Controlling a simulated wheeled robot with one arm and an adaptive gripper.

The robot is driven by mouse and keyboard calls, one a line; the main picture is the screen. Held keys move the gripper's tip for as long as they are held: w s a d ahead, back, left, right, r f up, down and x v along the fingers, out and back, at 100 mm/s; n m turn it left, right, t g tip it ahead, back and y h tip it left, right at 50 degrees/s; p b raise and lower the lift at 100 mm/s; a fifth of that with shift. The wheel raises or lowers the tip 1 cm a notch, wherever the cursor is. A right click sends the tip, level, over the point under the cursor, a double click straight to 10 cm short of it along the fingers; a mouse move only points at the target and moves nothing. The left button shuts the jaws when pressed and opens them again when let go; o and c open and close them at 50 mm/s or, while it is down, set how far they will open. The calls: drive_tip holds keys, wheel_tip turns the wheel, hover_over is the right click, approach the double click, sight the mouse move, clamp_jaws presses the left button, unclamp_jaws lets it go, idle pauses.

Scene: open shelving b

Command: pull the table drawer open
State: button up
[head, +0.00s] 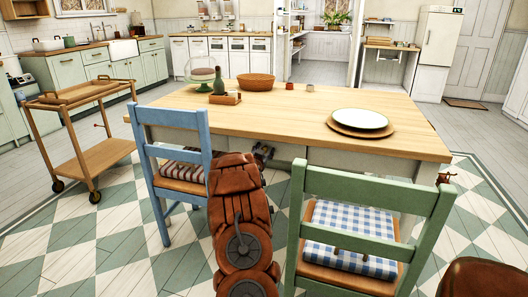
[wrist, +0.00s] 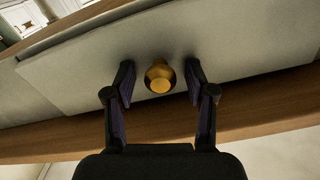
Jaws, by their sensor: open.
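The table (head: 300,105) has a light wooden top and stands in the middle of the head view. In the wrist view its pale drawer front (wrist: 75,75) fills much of the picture, tilted. A round brass knob (wrist: 160,78) sits on that front. My gripper (wrist: 157,76) is open, with one dark finger on each side of the knob and a visible gap on both sides. In the head view my arm reaches between the two chairs to the table's near side. The drawer front and knob are mostly hidden there. No gap around the drawer front is clearly visible.
A blue chair (head: 172,122) stands left of my arm and a green chair (head: 372,188) right of it, both close. On the table are a plate (head: 360,118), a basket (head: 256,83) and a bottle (head: 219,82). A wooden cart (head: 85,148) stands at left.

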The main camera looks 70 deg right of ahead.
clamp_jaws()
idle(0.3)
